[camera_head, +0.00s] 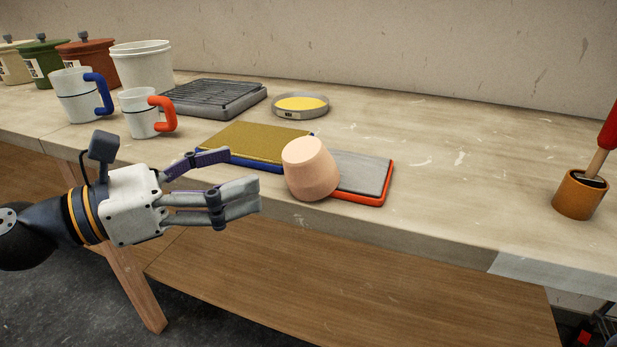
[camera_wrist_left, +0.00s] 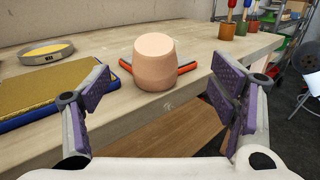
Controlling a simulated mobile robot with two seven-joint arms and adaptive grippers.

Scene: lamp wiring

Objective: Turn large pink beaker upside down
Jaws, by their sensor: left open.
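The large pink beaker (camera_head: 311,170) stands near the front edge of the workbench, in front of a grey pad with a red edge. Its narrower end is up and shows a pale, closed, flat face with no opening. In the left wrist view the beaker (camera_wrist_left: 154,63) stands upright on its wider end, beyond and between the fingers. My left gripper (camera_head: 235,178) is open and empty, to the left of the beaker and apart from it. In the left wrist view its fingers (camera_wrist_left: 160,100) are spread wide. My right gripper does not show.
The grey pad (camera_head: 360,172) and a yellow-and-blue pad (camera_head: 255,142) lie around the beaker. An orange pot (camera_head: 578,195) stands far right. The bench between is clear.

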